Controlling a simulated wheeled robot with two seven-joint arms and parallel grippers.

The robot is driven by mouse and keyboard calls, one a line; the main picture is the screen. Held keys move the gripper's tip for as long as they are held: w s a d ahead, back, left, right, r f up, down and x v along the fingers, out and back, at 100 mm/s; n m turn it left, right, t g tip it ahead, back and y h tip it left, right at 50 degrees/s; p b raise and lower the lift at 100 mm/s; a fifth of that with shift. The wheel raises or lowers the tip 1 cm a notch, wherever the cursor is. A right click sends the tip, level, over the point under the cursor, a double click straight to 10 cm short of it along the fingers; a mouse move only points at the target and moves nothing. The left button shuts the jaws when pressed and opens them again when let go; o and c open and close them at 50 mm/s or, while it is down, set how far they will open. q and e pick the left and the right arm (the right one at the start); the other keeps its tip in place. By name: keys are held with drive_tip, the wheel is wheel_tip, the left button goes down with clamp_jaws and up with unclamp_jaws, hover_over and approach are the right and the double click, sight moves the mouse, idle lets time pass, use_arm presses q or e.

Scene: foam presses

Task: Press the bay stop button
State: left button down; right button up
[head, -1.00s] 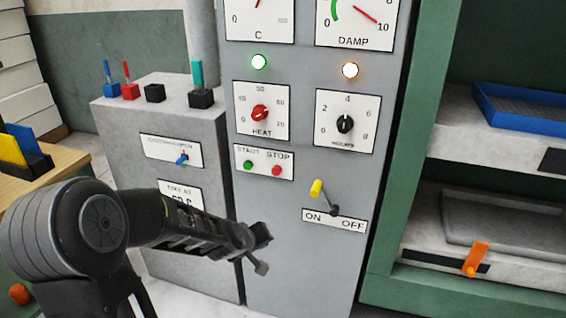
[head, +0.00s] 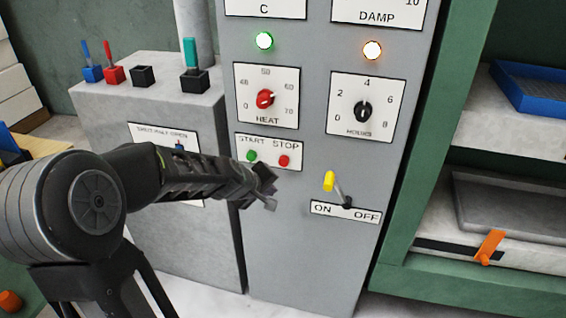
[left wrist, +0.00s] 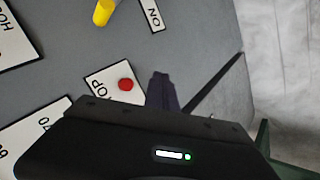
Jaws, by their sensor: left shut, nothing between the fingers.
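The red stop button (head: 284,161) sits under the word STOP on a white plate (head: 268,143) on the grey cabinet front, with the green start button (head: 252,156) to its left. My left gripper (head: 268,198) is shut and empty, below and slightly left of the red button, apart from it in the head view. In the left wrist view the red button (left wrist: 125,85) shows just left of the dark shut fingertips (left wrist: 163,92). Whether the fingertips touch the cabinet cannot be told. My right gripper is not in view.
A yellow-tipped ON/OFF lever (head: 329,182) sticks out to the right of the plate. Above are the red heat knob (head: 265,98) and the black hours knob (head: 362,111). Open green shelving (head: 400,252) stands at right, with an orange handle (head: 489,246).

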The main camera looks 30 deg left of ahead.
sight(284, 161)
use_arm(q)
drive_tip(key=w+a+p, duration=0.2)
drive_tip(key=w+p, duration=0.3)
drive_tip(key=w, duration=0.3)
drive_tip(key=shift+a+p, duration=0.4)
drive_tip(key=shift+w, duration=0.1)
idle(1.6)
drive_tip(key=shift+w+a, duration=0.1)
drive_tip(key=shift+w, duration=0.25)
